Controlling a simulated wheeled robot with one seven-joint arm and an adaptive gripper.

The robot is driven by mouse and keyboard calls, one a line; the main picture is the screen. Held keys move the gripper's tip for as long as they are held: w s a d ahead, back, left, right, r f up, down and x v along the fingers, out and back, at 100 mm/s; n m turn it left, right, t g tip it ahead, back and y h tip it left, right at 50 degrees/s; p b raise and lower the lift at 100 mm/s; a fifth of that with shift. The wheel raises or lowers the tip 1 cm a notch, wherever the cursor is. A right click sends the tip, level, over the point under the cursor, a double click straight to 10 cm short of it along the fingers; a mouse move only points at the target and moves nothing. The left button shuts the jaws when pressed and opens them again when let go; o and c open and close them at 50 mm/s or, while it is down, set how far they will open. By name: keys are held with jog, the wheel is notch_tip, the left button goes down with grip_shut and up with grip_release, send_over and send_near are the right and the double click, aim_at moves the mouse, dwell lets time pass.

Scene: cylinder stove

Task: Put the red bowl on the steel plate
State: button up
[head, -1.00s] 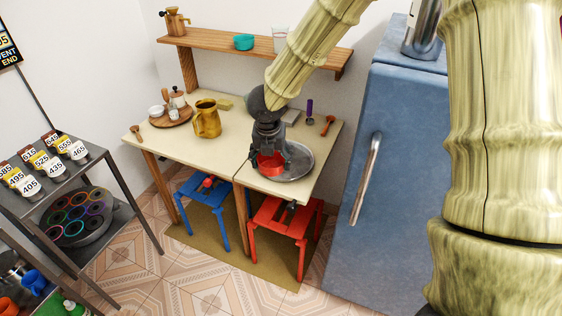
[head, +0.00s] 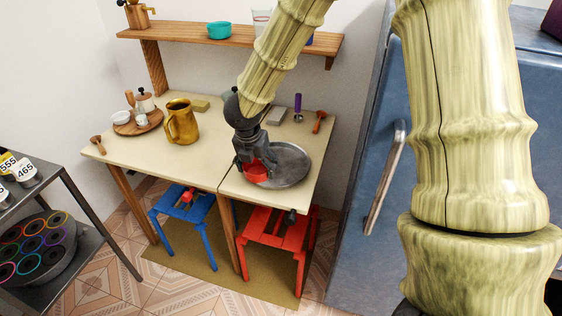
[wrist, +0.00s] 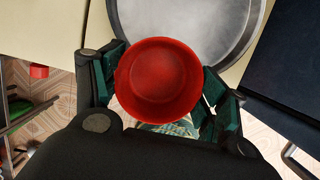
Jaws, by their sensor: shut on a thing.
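The red bowl (head: 256,174) is held in my gripper (head: 258,166) at the left part of the steel plate (head: 293,165). In the wrist view the red bowl (wrist: 158,80) is upright and empty, between the two fingers of my gripper (wrist: 160,92). The steel plate (wrist: 225,32) lies on the table beyond the bowl, and the bowl overlaps only its near edge in that view. Whether the bowl touches the plate or the table cannot be told. My gripper hides part of the bowl in the head view.
A brass pitcher (head: 182,122) and a wooden tray (head: 127,129) with small pots stand on the left table. A purple-handled tool (head: 298,105) and a wooden spoon (head: 319,121) are behind the plate. Red (head: 275,232) and blue (head: 187,209) stools are below. A blue fridge (head: 369,110) stands at right.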

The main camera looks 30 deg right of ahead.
jog(key=w+d, duration=0.1)
jog(key=d, duration=0.3)
jog(key=w+d+f+p, duration=0.1)
jog(key=d, duration=0.4)
jog(key=w+d+p, duration=0.1)
jog(key=w+d, duration=0.1)
jog(key=d, duration=0.2)
jog(key=shift+d+f, duration=0.15)
jog(key=shift+f, duration=0.05)
jog(key=x, duration=0.3)
jog(key=shift+d+f, duration=0.15)
jog(key=shift+d, duration=0.05)
jog(key=shift+s+f, duration=0.1)
jog(key=shift+f, duration=0.1)
jog(key=shift+f, duration=0.15)
jog(key=o, duration=1)
jog(key=v, duration=1.2)
jog(key=shift+p, duration=0.35)
